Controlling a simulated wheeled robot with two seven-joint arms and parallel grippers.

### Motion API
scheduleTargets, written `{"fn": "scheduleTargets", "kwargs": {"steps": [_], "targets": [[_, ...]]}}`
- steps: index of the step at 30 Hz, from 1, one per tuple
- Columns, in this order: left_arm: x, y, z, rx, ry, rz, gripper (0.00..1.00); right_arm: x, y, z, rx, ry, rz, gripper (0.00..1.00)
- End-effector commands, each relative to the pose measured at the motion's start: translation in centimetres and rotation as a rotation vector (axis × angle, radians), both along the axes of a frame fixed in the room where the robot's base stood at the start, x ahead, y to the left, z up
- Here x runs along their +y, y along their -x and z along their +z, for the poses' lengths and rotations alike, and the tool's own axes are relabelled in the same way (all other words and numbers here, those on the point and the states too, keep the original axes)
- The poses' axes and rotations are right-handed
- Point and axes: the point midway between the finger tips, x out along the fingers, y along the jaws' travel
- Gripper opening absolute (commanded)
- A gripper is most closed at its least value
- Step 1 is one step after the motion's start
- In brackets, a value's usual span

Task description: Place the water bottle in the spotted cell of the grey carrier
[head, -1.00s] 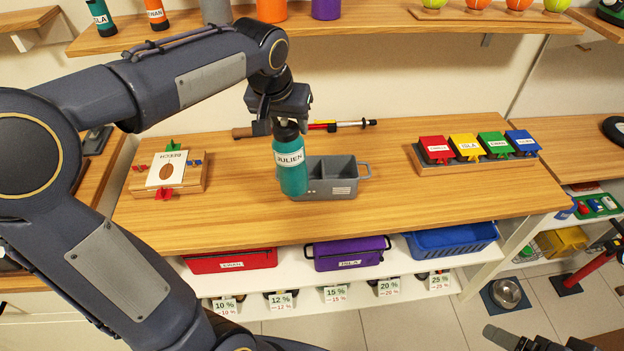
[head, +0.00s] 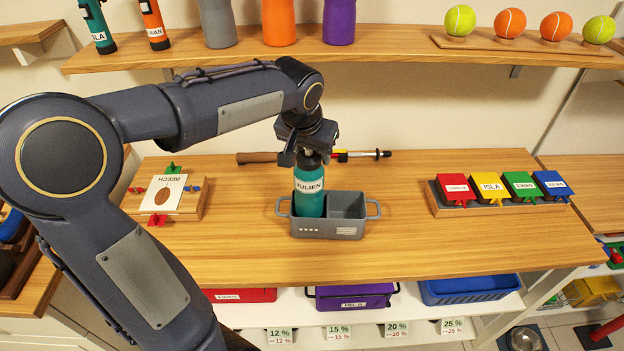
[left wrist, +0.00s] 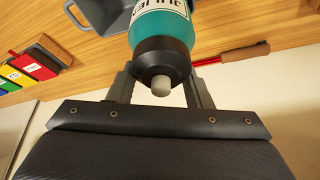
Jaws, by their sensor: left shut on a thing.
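The teal water bottle (head: 309,204), labelled JULIEN, stands upright at the left cell of the grey carrier (head: 325,228), its lower part hidden behind the front wall. White dots mark the front below this left cell; a striped patch marks the right cell, which looks empty. My left gripper (head: 306,156) is shut on the bottle's dark top from above. In the left wrist view, its fingers lie on both sides of the black cap (left wrist: 162,62), with a corner of the carrier (left wrist: 103,16) beyond. I cannot tell whether the bottle rests on the cell floor. My right gripper is out of view.
A wooden-handled rod (head: 258,157) lies behind the carrier. A board with a BEECH card (head: 163,194) is at left, and a rack of coloured boxes (head: 490,190) at right. The upper shelf (head: 380,50) holds bottles and balls. Table on both sides of the carrier is clear.

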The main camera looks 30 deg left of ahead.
Motion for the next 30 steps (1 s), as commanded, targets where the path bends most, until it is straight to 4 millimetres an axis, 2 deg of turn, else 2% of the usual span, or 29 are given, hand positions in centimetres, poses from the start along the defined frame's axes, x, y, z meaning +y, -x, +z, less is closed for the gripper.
{"fn": "scheduleTargets", "kwargs": {"steps": [12, 25, 26, 30], "targets": [[0.0, 0.0, -4.6, -0.003, 0.0, 0.001, 0.0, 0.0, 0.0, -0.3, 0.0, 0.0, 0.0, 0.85], [0.0, -0.1, -5.3, -0.005, 0.001, 0.0, 0.0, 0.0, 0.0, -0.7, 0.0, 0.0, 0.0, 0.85], [0.0, 0.0, -5.2, -0.002, 0.001, 0.001, 0.49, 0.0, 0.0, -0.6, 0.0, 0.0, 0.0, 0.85], [0.0, 0.0, -5.2, -0.001, 0.001, 0.001, 0.67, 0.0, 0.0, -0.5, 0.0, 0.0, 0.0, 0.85]]}}
